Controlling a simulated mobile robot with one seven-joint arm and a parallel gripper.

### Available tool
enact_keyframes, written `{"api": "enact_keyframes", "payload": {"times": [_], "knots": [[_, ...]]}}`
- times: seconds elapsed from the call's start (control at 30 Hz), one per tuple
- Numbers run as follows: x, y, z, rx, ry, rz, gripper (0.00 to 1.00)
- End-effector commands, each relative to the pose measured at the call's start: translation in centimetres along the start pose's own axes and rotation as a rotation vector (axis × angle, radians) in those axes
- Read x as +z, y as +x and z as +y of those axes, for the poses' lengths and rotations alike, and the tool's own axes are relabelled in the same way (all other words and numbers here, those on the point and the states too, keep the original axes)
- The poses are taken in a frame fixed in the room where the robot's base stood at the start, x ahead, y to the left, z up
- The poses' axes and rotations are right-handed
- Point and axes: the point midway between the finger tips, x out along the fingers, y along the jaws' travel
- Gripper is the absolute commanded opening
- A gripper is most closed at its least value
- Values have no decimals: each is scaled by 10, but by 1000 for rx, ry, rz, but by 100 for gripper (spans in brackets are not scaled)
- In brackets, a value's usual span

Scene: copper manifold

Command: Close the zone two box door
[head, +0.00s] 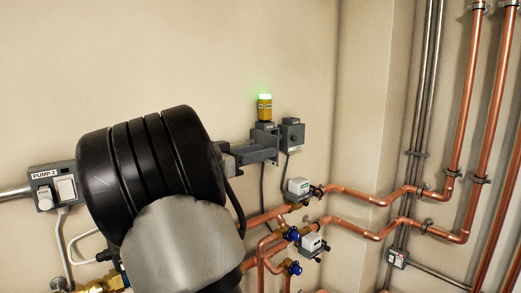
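My gripper (256,154) shows as dark grey parts reaching right from behind my black and silver arm. Its fingertips lie close to, or in front of, a grey box below a yellow canister (264,110) with a lit green top. I cannot tell whether they touch the box or how wide the fingers stand. Another small grey box (292,134) with a dark knob is on the wall just to the right. No zone two label is readable, so I cannot tell which box is zone two or how its door stands.
Copper pipes (372,200) run along the wall at the lower right and climb at the far right. White valve boxes (299,187) (311,243) and blue-handled valves sit on them. A PUMP 2 switch box (53,187) is at the left. The wall above is bare.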

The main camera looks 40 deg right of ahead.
Motion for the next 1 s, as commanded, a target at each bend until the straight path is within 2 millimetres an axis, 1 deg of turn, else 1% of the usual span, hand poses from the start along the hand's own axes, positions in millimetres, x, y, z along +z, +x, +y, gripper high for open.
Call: {"api": "enact_keyframes", "payload": {"times": [0.1,0.33,0.37,0.4,0.53,0.77,1.0], "knots": [[0,4,0,0,0,0,33],[0,4,0,0,0,0,33],[0,4,0,0,0,0,30],[0,4,0,0,0,0,23],[0,4,0,0,0,0,1],[0,4,0,0,0,-1,0],[6,6,1,-25,5,-4,0]]}}
